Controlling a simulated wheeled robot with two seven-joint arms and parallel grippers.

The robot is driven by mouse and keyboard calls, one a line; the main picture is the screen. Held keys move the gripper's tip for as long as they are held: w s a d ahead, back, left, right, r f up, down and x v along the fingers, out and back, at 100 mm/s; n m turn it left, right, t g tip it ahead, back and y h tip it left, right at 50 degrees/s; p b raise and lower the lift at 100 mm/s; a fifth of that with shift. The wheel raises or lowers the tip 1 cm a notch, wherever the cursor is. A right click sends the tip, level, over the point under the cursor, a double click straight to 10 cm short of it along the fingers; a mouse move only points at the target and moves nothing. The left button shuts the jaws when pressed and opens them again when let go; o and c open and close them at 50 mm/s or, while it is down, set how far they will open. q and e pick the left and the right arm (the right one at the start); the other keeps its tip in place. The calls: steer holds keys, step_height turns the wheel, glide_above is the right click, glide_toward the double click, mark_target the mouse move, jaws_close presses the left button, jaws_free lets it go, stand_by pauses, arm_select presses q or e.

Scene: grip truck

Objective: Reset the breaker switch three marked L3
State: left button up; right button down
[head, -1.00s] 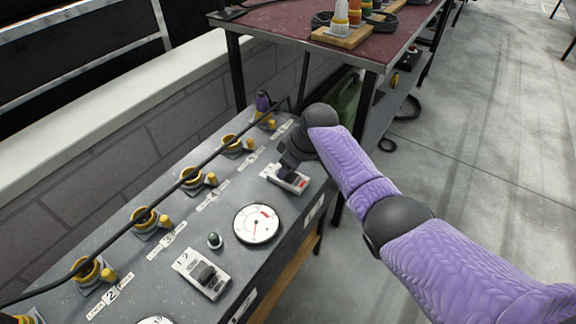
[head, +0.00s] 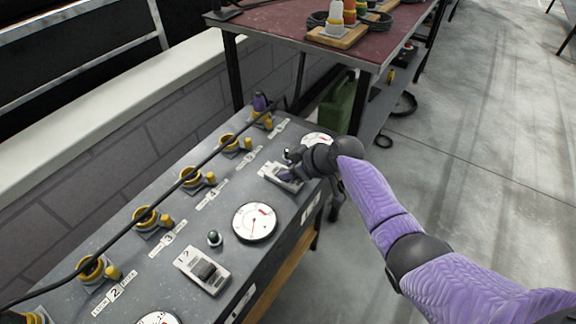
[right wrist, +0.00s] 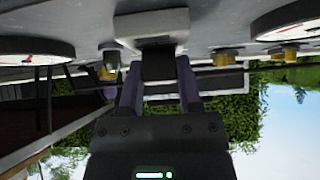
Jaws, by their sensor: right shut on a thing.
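The grey breaker panel (head: 150,278) runs diagonally across the lower left of the head view. A breaker switch (head: 268,170) on a pale plate sits near its far end, and my right gripper (head: 292,178) is at it, shut on its handle. In the right wrist view the two fingers of my right gripper (right wrist: 158,92) stand either side of the dark switch handle (right wrist: 157,66), below the pale plate (right wrist: 152,24). A second breaker switch (head: 205,272) stands nearer, untouched. I cannot read an L3 mark. My left gripper is not in view.
Yellow connectors (head: 192,178) line the back edge under a black cable (head: 165,200). A red-topped table (head: 285,22) stands beyond the panel. The floor at right is clear.

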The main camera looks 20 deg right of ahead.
steer(key=shift+s+d+f+t+y, duration=0.1)
steer(key=shift+f+t+y, duration=0.1)
steer(key=shift+t+y, duration=0.15)
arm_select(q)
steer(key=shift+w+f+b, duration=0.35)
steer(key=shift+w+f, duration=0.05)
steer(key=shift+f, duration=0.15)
arm_select(e)
steer(key=shift+r, duration=0.1)
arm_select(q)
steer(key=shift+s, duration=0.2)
arm_select(e)
steer(key=c, duration=0.6)
jaws_free()
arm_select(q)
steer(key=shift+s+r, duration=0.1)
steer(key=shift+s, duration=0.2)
arm_select(e)
steer(key=o, duration=0.3)
